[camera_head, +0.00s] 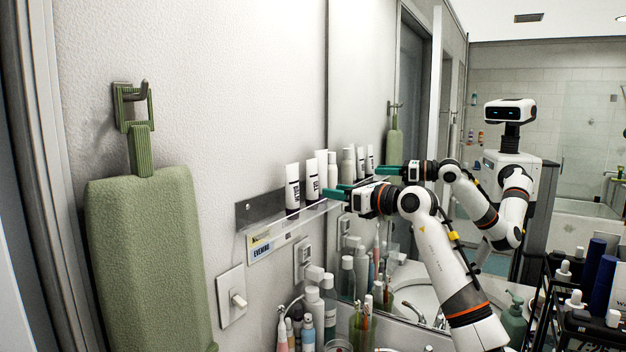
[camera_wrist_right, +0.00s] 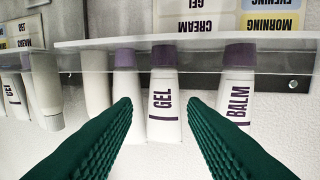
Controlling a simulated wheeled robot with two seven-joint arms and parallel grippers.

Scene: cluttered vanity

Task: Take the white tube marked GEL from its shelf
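The white tube marked GEL (camera_wrist_right: 163,105) stands cap-down on a clear shelf (camera_head: 278,221), between a tube marked BALM (camera_wrist_right: 238,85) and a plain white container (camera_wrist_right: 124,85). The wrist picture is upside down. In the head view the GEL tube (camera_head: 312,181) is second from the left, behind BALM (camera_head: 292,183). My right gripper (camera_head: 338,194) is open and empty in front of the shelf. In the wrist view its green fingers (camera_wrist_right: 159,103) frame the GEL tube on both sides; I cannot tell whether they touch it. My left gripper is not in view.
A mirror (camera_head: 365,80) beside the shelf reflects the tubes and me. A label strip (camera_head: 285,240) runs below the shelf. A green towel (camera_head: 150,255) hangs at left. Bottles (camera_head: 310,315) crowd the counter below, and a black rack of bottles (camera_head: 590,325) stands at right.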

